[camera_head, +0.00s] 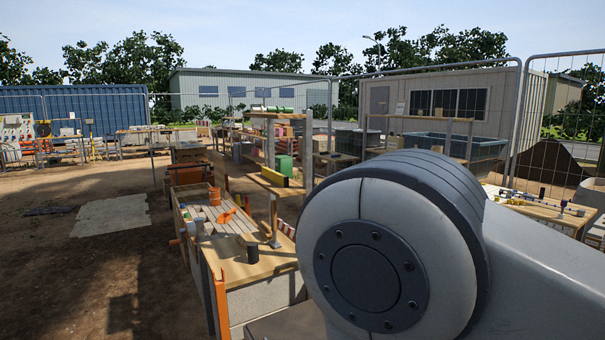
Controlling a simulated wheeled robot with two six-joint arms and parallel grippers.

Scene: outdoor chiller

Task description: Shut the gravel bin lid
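I cannot pick out a gravel bin or its lid for certain. A large dark teal open-topped container (478,147) stands at the back right behind mesh fencing, and I see no lid on it. My arm's large white and grey joint fills the lower right and hides what lies behind it. Neither of my grippers is in view.
A long workbench (262,262) with orange items (227,215) and an orange post (219,300) stands close ahead. Another bench (545,208) is at the right. Mesh fence panels (517,120) cross the back. Bare dirt around a pale slab (110,216) is open at left.

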